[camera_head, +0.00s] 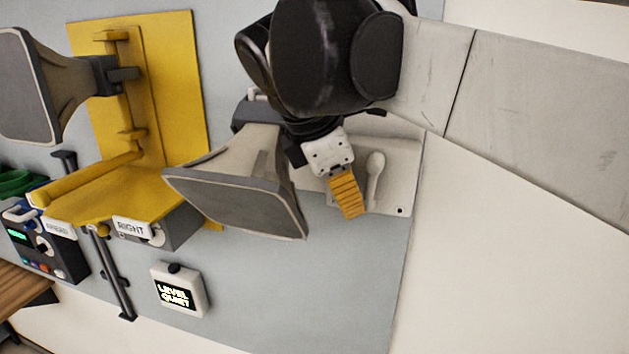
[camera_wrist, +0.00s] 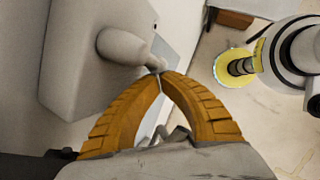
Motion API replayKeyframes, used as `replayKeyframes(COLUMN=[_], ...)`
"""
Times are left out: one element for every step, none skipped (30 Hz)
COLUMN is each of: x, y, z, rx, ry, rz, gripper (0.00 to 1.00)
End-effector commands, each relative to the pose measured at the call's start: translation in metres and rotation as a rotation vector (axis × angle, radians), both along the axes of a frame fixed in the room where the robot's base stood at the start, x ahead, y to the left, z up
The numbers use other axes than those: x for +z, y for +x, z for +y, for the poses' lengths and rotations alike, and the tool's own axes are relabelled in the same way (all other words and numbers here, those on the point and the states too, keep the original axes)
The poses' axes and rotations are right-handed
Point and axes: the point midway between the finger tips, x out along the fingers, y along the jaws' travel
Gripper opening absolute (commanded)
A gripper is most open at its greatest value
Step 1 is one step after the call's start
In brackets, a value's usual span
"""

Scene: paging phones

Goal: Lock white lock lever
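The white lock lever (camera_head: 376,172) stands on a pale plate (camera_head: 402,185) on the grey wall panel. In the wrist view the lever (camera_wrist: 125,45) is a rounded knob-like handle with its narrow end at my fingertips. My gripper (camera_head: 352,212) has orange ribbed fingers and is just left of the lever in the head view. In the wrist view the gripper (camera_wrist: 159,74) has its fingertips together, right by the lever's narrow end. I see nothing held between the tips. I cannot tell whether they touch the lever.
A beige horn (camera_head: 240,185) with a grey face is close left of my gripper. Another horn (camera_head: 45,85) and a yellow bracket (camera_head: 185,80) are farther left. Bare panel (camera_head: 330,290) lies below my gripper.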

Motion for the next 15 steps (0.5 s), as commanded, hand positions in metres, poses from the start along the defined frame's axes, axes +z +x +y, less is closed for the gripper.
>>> replayKeyframes(x=[-0.0005,-0.0008,-0.0011,-0.0013,-0.0015,-0.0017,-0.0019,-0.002,-0.0023,-0.0025,-0.0026,-0.0028,-0.003,-0.0032,-0.0034], y=[-0.0002,-0.0003,-0.0006,-0.0007,-0.0008,-0.001,-0.0011,-0.0012,-0.0014,-0.0015,-0.0017,-0.0019,-0.002,-0.0022,-0.0023], z=[-0.0008,-0.0011,-0.0017,-0.002,-0.0024,-0.0029,-0.0033,-0.0036,-0.0041,-0.0044,-0.0048,-0.0052,-0.0057,-0.006,-0.0064], rx=[0.0,0.0,0.0,0.0,0.0,0.0,0.0,0.0,0.0,0.0,0.0,0.0,0.0,0.0,0.0], ry=[0.0,0.0,0.0,0.0,0.0,0.0,0.0,0.0,0.0,0.0,0.0,0.0,0.0,0.0,0.0], rz=[0.0,0.0,0.0,0.0,0.0,0.0,0.0,0.0,0.0,0.0,0.0,0.0,0.0,0.0,0.0], gripper=[0.0,0.0,0.0,0.0,0.0,0.0,0.0,0.0,0.0,0.0,0.0,0.0,0.0,0.0,0.0])
